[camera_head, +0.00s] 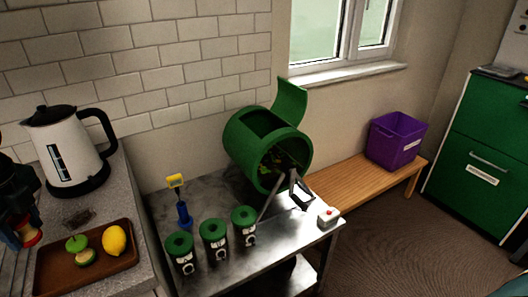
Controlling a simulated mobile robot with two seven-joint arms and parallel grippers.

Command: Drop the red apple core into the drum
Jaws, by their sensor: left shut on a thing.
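My left gripper (22,222) is at the left edge of the head view, dark and partly cut off. It is shut on the red apple core (30,238), which shows red and pale flesh beside the tray's left end. The green drum (242,150) lies on its side on a metal table. Its lid (291,100) stands raised above a dark opening on top. The drum's round end facing me also looks dark, with some leafy bits inside. The drum is well to the right of my left gripper. My right gripper is not in view.
A brown tray (58,275) holds a lemon (114,240) and a green apple core (84,256). A white kettle (62,150) stands behind it. Several green-lidded canisters (214,240) and a blue-yellow tool (183,210) stand before the drum. A purple bin (393,143) sits on a bench.

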